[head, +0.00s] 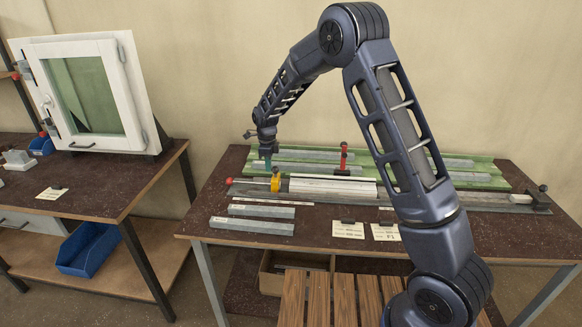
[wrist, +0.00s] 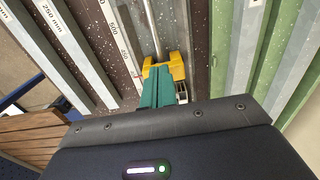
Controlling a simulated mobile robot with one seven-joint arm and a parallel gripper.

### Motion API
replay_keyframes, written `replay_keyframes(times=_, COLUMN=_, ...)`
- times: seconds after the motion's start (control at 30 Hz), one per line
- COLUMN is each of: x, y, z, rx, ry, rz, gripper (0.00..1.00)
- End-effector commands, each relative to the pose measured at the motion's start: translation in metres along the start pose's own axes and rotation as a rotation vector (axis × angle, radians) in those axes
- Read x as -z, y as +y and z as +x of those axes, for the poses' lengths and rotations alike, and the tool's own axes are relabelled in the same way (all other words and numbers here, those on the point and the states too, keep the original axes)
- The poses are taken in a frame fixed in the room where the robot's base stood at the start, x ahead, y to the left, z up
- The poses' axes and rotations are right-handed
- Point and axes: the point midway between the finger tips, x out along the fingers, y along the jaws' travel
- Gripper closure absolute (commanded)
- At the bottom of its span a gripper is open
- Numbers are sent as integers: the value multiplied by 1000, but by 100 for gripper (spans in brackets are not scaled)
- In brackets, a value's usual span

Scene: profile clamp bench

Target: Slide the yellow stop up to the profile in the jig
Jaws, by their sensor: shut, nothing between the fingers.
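The yellow stop (head: 275,184) sits at the left part of the grey jig (head: 470,203), on the bench. A rod runs left from it. The white profile (head: 333,187) lies in the jig to the right of the stop, with what looks like a narrow gap between them. My gripper (head: 267,163) points down just above and behind the stop, its teal fingers shut and empty. In the wrist view the fingers (wrist: 157,88) overlap the yellow stop (wrist: 165,70); I cannot tell if they touch it. My gripper's body hides the profile there.
A green tray (head: 480,180) with grey bars lies behind the jig. A red-handled clamp (head: 343,157) stands upright right of my gripper. Two loose grey bars (head: 252,226) and label cards (head: 348,230) lie in front. A window frame (head: 85,95) stands on the left bench.

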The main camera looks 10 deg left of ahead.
Motion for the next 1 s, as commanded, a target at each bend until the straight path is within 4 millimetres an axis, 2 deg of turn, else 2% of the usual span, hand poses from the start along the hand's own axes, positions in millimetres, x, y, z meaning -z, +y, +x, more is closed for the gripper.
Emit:
replay_keyframes(times=0.77, x=48, y=0, z=0, rx=0, ry=0, rz=2, gripper=100)
replay_keyframes(times=1.0, x=46, y=0, z=0, rx=1, ry=0, rz=0, gripper=100)
